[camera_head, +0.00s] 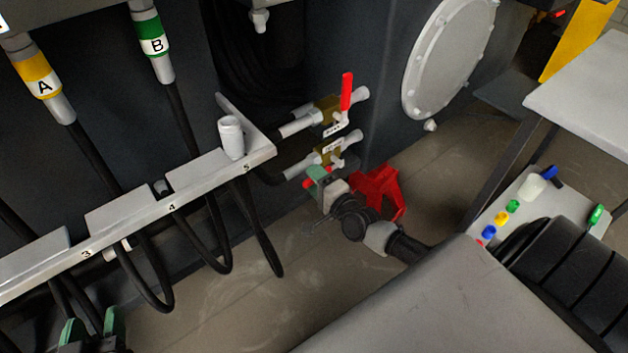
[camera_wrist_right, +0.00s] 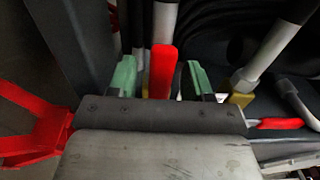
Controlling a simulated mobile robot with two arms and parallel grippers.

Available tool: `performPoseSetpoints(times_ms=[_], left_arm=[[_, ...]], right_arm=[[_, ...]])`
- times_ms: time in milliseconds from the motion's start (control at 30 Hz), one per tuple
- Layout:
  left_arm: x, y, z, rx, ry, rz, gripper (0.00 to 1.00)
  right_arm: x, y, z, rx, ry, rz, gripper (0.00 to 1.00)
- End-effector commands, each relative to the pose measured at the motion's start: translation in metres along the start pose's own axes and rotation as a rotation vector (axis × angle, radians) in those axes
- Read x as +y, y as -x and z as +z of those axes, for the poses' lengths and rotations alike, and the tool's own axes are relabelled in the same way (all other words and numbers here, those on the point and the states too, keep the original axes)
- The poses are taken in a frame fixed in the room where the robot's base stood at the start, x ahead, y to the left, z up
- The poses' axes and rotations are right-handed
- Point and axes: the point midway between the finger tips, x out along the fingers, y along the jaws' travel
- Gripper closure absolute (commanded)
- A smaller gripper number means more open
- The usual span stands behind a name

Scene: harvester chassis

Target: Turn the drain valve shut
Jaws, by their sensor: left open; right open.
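Two brass valves sit one above the other on pipes at the chassis wall. The upper valve (camera_head: 327,108) has a red lever (camera_head: 347,92) standing up. The lower valve (camera_head: 329,153) has a red lever (camera_head: 308,183), partly hidden by my right gripper. Both carry labels too small to read, so I cannot tell which is the drain valve. My right gripper (camera_head: 318,176) is open just below the lower valve. In the right wrist view a red lever (camera_wrist_right: 161,72) shows between its spread green fingers (camera_wrist_right: 160,80); contact is unclear. My left gripper (camera_head: 92,330) is open at bottom left, away from the valves.
A grey bracket rail (camera_head: 140,208) with numbered places and a white cap (camera_head: 231,138) runs left of the valves, with black hoses looping below. A red stand (camera_head: 380,192) is on the floor behind my right wrist. A tray (camera_head: 520,215) with coloured caps lies right.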

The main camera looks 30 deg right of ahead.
Motion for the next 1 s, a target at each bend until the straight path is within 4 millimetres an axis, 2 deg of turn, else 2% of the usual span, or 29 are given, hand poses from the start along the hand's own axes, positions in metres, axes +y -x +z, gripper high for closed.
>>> performPoseSetpoints(times_ms=[333, 667, 1000], left_arm=[[0.0008, -0.0008, -0.0039, 0.029, 0.001, 0.002, 0.50], [0.0006, -0.0007, -0.0037, 0.028, 0.000, 0.001, 0.50], [0.0005, -0.0008, -0.0037, 0.031, 0.000, 0.001, 0.50]], right_arm=[[-0.0002, -0.0053, 0.0003, 0.000, 0.000, 0.000, 0.50], [-0.0002, -0.0051, 0.0001, 0.000, 0.000, 0.000, 0.99], [0.0016, -0.0050, 0.0001, 0.000, 0.015, 0.001, 1.00]])
